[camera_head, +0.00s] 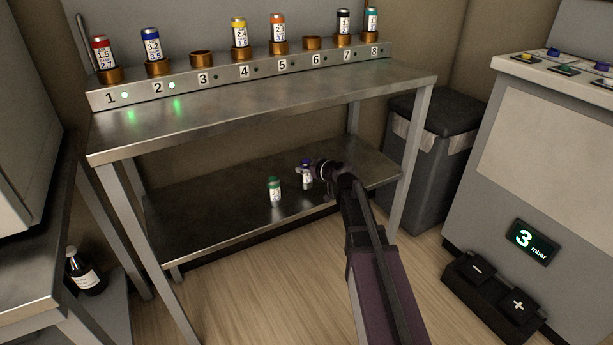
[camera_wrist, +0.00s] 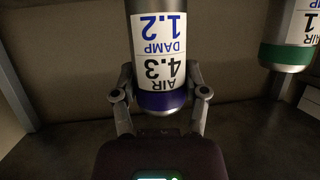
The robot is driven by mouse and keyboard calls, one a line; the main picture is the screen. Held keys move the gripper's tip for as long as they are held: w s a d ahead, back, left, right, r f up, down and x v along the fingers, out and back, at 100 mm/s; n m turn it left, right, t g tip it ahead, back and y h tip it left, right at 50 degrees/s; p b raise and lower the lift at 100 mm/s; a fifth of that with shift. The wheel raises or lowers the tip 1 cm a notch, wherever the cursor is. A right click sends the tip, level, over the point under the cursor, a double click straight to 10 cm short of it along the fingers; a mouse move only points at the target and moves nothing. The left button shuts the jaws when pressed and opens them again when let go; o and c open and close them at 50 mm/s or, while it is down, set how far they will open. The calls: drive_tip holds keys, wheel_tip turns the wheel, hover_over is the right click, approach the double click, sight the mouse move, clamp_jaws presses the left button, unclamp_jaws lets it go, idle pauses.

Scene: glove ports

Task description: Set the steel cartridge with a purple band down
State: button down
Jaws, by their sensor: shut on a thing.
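The steel cartridge with a purple band (camera_head: 307,176) is over the lower shelf (camera_head: 205,222) of the steel bench, upright or nearly so. My gripper (camera_head: 321,172) reaches it from the right and is shut on it. In the wrist view, the cartridge (camera_wrist: 162,50) shows upside down, its label reading AIR 4.3, DAMP 1.2. The fingers of my gripper (camera_wrist: 160,98) lie on both sides of its purple-banded end. I cannot tell whether its base touches the shelf.
A green-banded cartridge (camera_head: 274,188) stands on the shelf to the left; it also shows in the wrist view (camera_wrist: 288,52). The numbered rack (camera_head: 225,78) above has empty holders at 3 and 6. Bench legs and a grey bin (camera_head: 425,150) flank the shelf. The shelf's left part is clear.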

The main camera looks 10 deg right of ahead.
drive_tip(key=shift+f+b, duration=0.9)
drive_tip(key=shift+f, duration=0.35)
drive_tip(key=shift+f, duration=0.15)
drive_tip(key=shift+c, duration=0.6)
unclamp_jaws()
drive_tip(key=shift+r, duration=0.25)
drive_tip(key=p+v, duration=0.4)
drive_tip(key=v, duration=0.8)
drive_tip(key=shift+p, duration=0.35)
